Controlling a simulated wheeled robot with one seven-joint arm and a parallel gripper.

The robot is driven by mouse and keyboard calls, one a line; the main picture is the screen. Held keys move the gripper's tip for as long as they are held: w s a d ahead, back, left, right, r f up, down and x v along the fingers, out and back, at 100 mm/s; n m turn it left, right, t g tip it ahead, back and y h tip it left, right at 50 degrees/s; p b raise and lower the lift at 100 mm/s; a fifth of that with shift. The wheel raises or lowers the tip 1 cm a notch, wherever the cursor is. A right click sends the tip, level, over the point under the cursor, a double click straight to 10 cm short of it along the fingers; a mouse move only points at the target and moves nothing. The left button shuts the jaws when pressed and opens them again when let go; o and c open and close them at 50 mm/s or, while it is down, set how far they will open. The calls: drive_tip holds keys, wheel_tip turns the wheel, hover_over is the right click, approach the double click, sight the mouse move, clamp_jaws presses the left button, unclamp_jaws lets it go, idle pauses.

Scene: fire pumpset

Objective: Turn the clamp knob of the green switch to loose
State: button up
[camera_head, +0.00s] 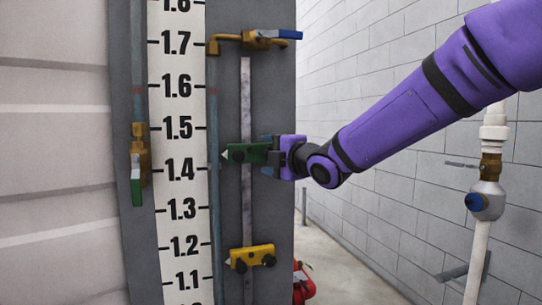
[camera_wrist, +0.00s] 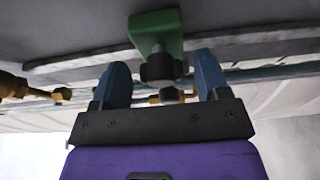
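The green switch (camera_head: 241,150) is a block on the vertical grey rail beside the scale, near the 1.4 mark. In the wrist view the green block (camera_wrist: 157,28) is at the top, with a black clamp knob (camera_wrist: 160,67) below it. My gripper (camera_wrist: 160,64) has its two blue fingers apart, one on each side of this knob. Gaps show between the knob and both fingers. In the head view my gripper (camera_head: 267,155) is at the right end of the green switch and partly hides that end.
A yellow block (camera_head: 250,256) with black knobs sits lower on the same rail. A brass valve with a blue handle (camera_head: 279,34) is above. A brass valve with a green handle (camera_head: 136,187) is at left. A white pipe with a blue-knobbed valve (camera_head: 487,200) stands at right.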

drive_tip(key=v, duration=1)
drive_tip(key=shift+s+d, duration=0.2)
drive_tip(key=shift+s, duration=0.15)
drive_tip(key=s+d+f+m+g+h, duration=0.1)
drive_tip(key=s+d+f+m+h, duration=0.1)
drive_tip(key=s+d+m+h, duration=0.4)
drive_tip(key=s+d+f+m+g+h, duration=0.1)
drive_tip(key=s+d+f+m+h, duration=0.2)
drive_tip(key=d+m, duration=0.7)
drive_tip(key=s+d+f+m+g, duration=0.2)
drive_tip(key=s+m, duration=0.1)
drive_tip(key=s, duration=0.2)
drive_tip(key=s+d+f+m+g+h, duration=0.1)
drive_tip(key=s+d+f+m+g, duration=0.1)
drive_tip(key=s, duration=0.4)
drive_tip(key=s+d+f+m+g+h, duration=0.1)
drive_tip(key=s+d+f+m+g, duration=0.1)
drive_tip(key=s, duration=0.4)
drive_tip(key=f+m, duration=0.1)
drive_tip(key=m, duration=0.1)
drive_tip(key=shift+m+g, duration=0.4)
